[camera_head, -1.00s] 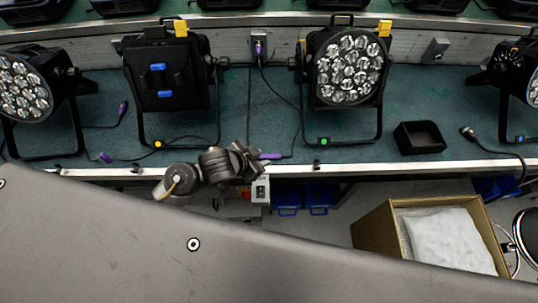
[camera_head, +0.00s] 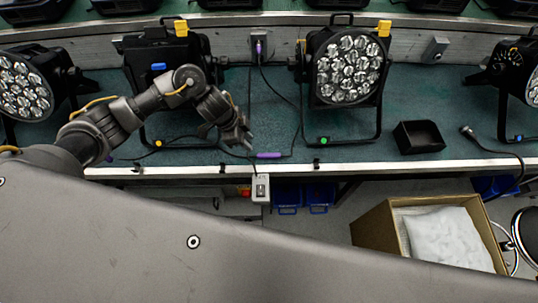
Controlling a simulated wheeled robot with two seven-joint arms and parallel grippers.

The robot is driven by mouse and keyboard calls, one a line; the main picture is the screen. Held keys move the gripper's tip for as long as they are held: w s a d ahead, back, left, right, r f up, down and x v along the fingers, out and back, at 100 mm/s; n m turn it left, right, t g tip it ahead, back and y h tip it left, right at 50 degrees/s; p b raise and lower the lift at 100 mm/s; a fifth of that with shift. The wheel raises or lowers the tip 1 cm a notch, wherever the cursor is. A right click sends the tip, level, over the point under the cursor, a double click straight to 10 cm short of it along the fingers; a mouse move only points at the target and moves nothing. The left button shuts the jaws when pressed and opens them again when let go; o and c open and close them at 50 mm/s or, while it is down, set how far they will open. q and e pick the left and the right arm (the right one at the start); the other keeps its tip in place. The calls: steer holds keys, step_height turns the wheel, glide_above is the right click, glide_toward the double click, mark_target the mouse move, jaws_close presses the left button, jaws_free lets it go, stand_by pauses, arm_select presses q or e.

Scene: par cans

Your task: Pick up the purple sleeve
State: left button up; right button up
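A small purple sleeve (camera_head: 270,155) lies on a thin black cable near the front edge of the green bench top, between the two middle par cans. My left gripper (camera_head: 247,142) is just left of it, above the bench, with its fingers towards the sleeve. A small gap shows between the fingers and the sleeve, and nothing shows held. The fingers are dark and small, so I cannot tell whether they are open or shut. Another purple piece (camera_head: 258,47) is on the cable at the back wall socket. My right gripper is not in view.
A par can with a lit-face lens cluster (camera_head: 348,68) stands right of the sleeve; a dark one (camera_head: 150,52) stands behind my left arm. A black open tray (camera_head: 419,137) is further right. A cardboard box (camera_head: 375,226) is below the bench edge (camera_head: 390,165).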

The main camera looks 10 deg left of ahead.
mark_target(261, 154)
arm_select(q)
steer(key=x, duration=0.4)
steer(key=shift+d, duration=0.15)
steer(key=shift+x, duration=2.6)
steer(key=shift+s+d, duration=0.1)
steer(key=shift+c, duration=0.4)
jaws_close()
